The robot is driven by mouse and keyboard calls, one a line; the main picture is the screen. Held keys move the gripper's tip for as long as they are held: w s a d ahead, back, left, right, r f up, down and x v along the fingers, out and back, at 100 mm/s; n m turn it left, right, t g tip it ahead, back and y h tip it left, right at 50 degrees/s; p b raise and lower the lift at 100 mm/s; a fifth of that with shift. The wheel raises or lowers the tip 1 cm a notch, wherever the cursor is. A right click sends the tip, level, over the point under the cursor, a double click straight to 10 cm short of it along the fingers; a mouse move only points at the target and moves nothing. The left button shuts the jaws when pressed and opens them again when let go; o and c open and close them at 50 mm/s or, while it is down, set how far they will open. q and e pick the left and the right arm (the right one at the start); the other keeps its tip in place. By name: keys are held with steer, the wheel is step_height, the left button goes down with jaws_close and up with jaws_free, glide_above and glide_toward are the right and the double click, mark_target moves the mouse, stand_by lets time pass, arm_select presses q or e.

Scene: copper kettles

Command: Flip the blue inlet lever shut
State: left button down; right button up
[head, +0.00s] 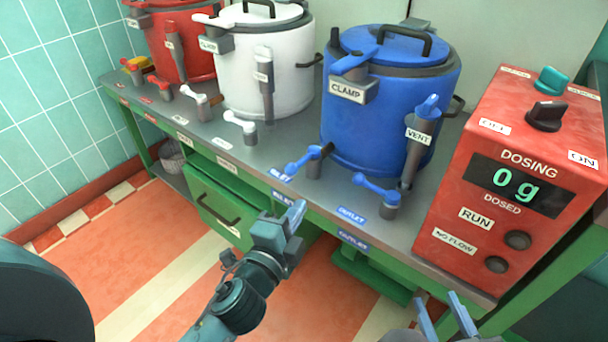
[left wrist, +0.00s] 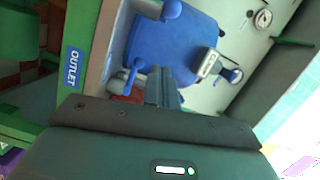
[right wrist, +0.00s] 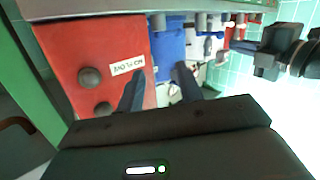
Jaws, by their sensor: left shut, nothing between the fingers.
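The blue kettle (head: 385,110) stands on the grey bench top, and its body also shows in the left wrist view (left wrist: 175,45). The blue inlet lever (head: 306,160) sits at its lower left, above the INLET label, its handle pointing left along the bench. The blue outlet lever (head: 376,188) is to its right. My left gripper (head: 298,210) is shut and empty, in front of the bench edge, below and apart from the inlet lever. My right gripper (head: 444,304) is open and empty in front of the red box; its fingers also show in the right wrist view (right wrist: 158,85).
The red dosing box (head: 510,180) stands at the right, reading 0 g. A CLAMP handle (head: 350,75) and VENT lever (head: 420,120) are on the blue kettle. The white kettle (head: 265,65) and red kettle (head: 180,45) stand to the left. A green drawer (head: 215,195) is below.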

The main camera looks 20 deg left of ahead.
arm_select(q)
steer(key=b, duration=0.1)
glide_toward(303, 159)
steer(key=w+d, duration=0.4)
steer(key=d, duration=0.2)
steer(key=shift+w+a+f+b, duration=0.1)
steer(key=shift+w+a, duration=0.1)
steer(key=shift+a, duration=0.45)
steer(key=shift+w+a+f+b, duration=0.1)
steer(key=shift+w+a+b, duration=0.1)
steer(key=shift+a, duration=0.45)
steer(key=shift+w+a+f+b, duration=0.1)
steer(key=shift+w+a, duration=0.1)
steer(key=shift+a, duration=0.45)
arm_select(e)
steer(key=shift+w+a+r+n+t+y, duration=0.15)
steer(key=shift+a+r+n+t+y, duration=0.1)
steer(key=shift+n+t+y, duration=0.2)
arm_select(q)
steer(key=shift+a, duration=0.1)
